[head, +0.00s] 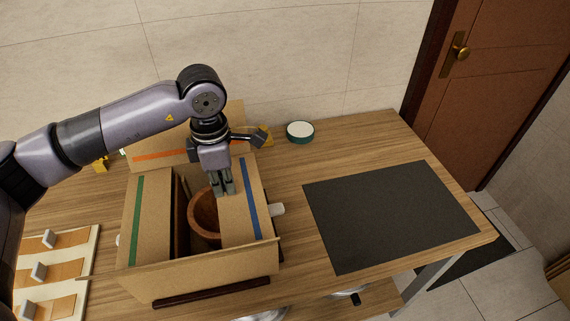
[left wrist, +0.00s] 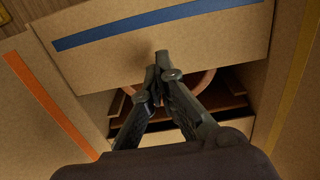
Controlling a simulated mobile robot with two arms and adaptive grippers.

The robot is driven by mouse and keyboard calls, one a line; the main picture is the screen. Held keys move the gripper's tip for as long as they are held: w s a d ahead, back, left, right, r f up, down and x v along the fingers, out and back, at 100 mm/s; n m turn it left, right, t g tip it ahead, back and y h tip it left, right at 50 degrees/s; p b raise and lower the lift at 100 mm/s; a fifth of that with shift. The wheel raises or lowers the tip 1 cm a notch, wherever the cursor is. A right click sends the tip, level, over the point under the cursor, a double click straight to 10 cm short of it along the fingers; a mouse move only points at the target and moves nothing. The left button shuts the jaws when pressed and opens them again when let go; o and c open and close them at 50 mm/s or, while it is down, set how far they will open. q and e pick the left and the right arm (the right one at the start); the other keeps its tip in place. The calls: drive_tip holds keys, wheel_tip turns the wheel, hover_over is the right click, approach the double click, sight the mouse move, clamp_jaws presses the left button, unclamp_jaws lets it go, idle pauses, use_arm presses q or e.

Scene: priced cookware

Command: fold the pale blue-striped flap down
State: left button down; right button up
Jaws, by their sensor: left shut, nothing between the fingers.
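An open cardboard box (head: 200,268) stands on the wooden table. Its blue-striped flap (head: 238,215) is on the right side, leaning inward over the right part of the opening; whether it lies fully flat I cannot tell. In the left wrist view this flap (left wrist: 200,32) spans the top. My left gripper (head: 226,191) is shut and empty, pointing down at the flap's inner edge. In the left wrist view its fingertips (left wrist: 162,66) overlap that edge; contact is unclear. A brown wooden bowl (head: 204,213) sits inside the box, partly hidden by the flap. My right gripper is not in view.
The green-striped flap (head: 145,215) is on the left, the orange-striped flap (head: 170,148) stands at the back, and a yellow-striped flap (left wrist: 297,85) shows in the wrist view. A dark mat (head: 390,215) and a round green-white container (head: 300,132) are to the right.

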use_arm(q)
wheel_tip(320, 180, up, 5)
drive_tip(key=shift+r+p, duration=0.1)
drive_tip(key=shift+p, duration=0.9)
wheel_tip(320, 180, up, 12)
hover_over(227, 198)
